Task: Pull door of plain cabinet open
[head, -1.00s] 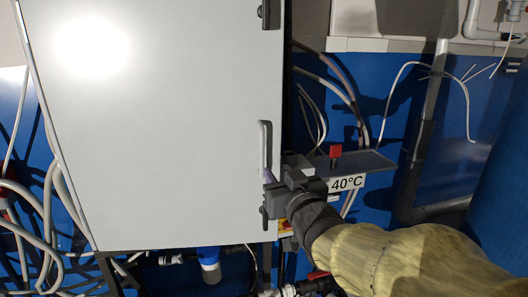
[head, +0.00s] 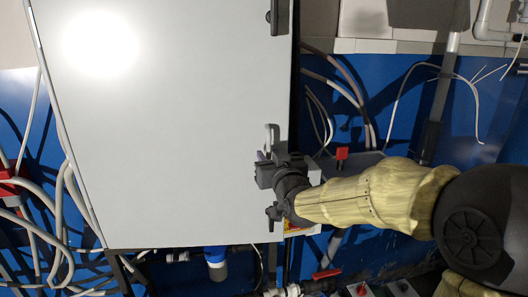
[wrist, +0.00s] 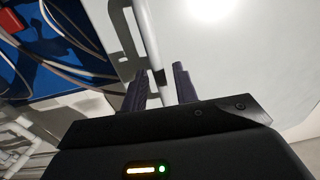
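The plain cabinet (head: 165,130) has a large pale grey door that looks shut in the head view. A light grey upright bar handle (head: 271,136) sits near the door's right edge. My gripper (head: 262,163) is at the lower part of this handle, which it partly hides. In the wrist view the handle (wrist: 147,38) runs down between the two dark fingers (wrist: 161,88). The fingers are apart, with some gap visible beside the bar. Whether either finger touches it cannot be told.
Dark latches sit on the door's right edge, above (head: 277,15) and below the handle. A small shelf with a red knob (head: 341,153) is right of the cabinet. Loose cables hang on both sides, and pipes with a blue-white filter (head: 215,262) run below.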

